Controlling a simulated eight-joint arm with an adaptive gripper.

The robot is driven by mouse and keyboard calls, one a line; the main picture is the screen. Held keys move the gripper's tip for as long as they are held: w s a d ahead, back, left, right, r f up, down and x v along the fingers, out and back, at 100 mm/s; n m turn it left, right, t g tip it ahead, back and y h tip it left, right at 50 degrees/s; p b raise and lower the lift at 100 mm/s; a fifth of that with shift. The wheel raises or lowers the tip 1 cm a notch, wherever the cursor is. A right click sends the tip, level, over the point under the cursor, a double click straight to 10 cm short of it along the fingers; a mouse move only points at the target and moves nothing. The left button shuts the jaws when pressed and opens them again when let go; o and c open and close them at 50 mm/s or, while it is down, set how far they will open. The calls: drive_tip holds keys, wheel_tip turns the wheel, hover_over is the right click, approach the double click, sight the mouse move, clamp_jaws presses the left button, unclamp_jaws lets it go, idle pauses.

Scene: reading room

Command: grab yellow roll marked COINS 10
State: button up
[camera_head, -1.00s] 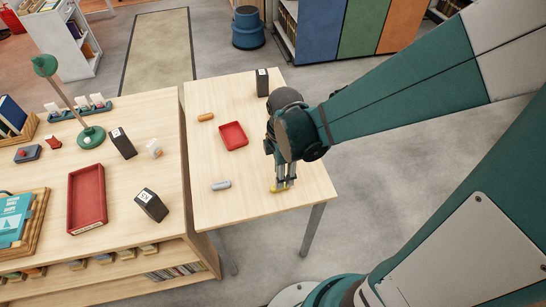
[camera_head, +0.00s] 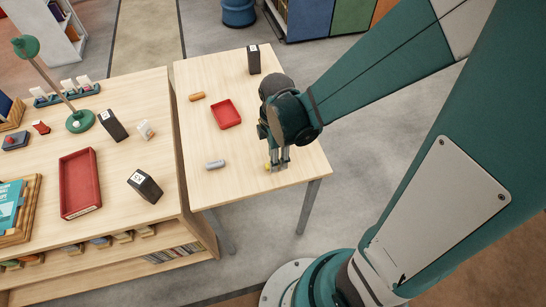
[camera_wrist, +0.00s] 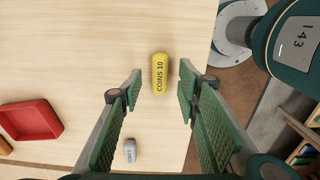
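The yellow roll marked COINS 10 (camera_wrist: 160,73) lies on the pale wooden table, its label readable in the wrist view. In the head view only a small part of the yellow roll (camera_head: 267,168) shows beside my fingers, near the table's front edge. My gripper (camera_wrist: 161,79) is open, with one green-padded finger on each side of the roll and a visible gap to both. It points down over the table in the head view (camera_head: 278,166). I cannot tell how far the fingertips are above the table.
On the same table are a grey roll (camera_head: 215,165), an orange roll (camera_head: 197,97), a red tray (camera_head: 226,127) and a dark upright box (camera_head: 254,59). A second wooden table with another red tray (camera_head: 67,208) stands to the left.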

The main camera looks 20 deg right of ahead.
drive_tip(key=shift+f+b, duration=0.35)
drive_tip(key=shift+f, duration=1)
drive_tip(key=c, duration=1)
drive_tip(key=shift+r, duration=0.15)
drive_tip(key=shift+c, duration=0.2)
wheel_tip(320, 180, up, 10)
drive_tip(key=p, duration=0.3)
